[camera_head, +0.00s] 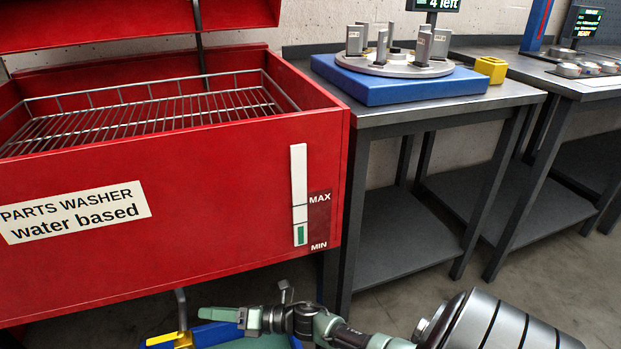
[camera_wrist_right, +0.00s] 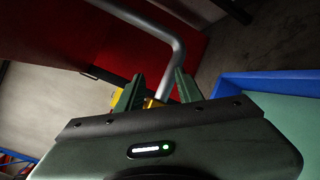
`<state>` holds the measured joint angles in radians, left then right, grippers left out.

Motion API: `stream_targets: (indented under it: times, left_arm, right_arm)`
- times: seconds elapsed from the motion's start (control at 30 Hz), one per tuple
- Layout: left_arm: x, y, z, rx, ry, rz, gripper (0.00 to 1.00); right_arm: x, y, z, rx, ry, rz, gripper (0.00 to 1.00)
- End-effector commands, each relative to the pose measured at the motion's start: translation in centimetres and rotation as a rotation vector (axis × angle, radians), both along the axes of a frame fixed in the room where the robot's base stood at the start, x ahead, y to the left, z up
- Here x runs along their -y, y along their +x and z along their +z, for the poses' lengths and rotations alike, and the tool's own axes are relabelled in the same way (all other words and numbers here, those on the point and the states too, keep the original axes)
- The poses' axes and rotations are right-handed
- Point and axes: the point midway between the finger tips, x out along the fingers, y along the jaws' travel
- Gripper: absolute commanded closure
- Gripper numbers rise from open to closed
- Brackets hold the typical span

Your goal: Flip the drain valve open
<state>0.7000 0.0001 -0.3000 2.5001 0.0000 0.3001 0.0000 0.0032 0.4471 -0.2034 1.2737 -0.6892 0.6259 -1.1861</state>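The drain pipe (camera_head: 181,308) comes down in grey metal under the front of the red parts washer (camera_head: 200,210). The yellow valve handle (camera_head: 162,340) sits low on the pipe and points to the left in the head view. My right gripper (camera_head: 205,314) reaches in from the right, its fingertips just right of the pipe and valve. In the right wrist view my right gripper (camera_wrist_right: 157,92) has its fingers apart, with the pipe (camera_wrist_right: 172,50) and a bit of yellow valve (camera_wrist_right: 150,102) showing between them. I cannot tell whether the fingers touch the handle. My left gripper is not in view.
A blue container (camera_head: 215,333) with a green inside lies below the pipe; it also shows in the right wrist view (camera_wrist_right: 240,85). The washer's level gauge (camera_head: 299,195) shows green near MIN. A workbench (camera_head: 400,108) with a blue fixture (camera_head: 395,88) stands to the right.

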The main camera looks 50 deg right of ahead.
Motion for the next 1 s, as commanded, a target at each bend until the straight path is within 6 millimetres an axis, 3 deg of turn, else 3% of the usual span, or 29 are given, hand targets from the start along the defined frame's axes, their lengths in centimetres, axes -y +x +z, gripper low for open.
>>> stream_targets:
  times: [0.03,0.47,1.0]
  left_arm:
    - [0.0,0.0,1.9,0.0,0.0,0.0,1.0]
    - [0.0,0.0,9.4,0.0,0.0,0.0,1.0]
    - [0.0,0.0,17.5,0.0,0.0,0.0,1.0]
  right_arm:
    - [0.4,-0.3,0.5,-0.053,0.041,-0.035,0.64]
    - [3.6,-4.1,-3.4,-0.472,0.391,-0.357,0.64]
    - [5.5,-13.8,-8.1,-0.892,0.758,-0.774,0.64]
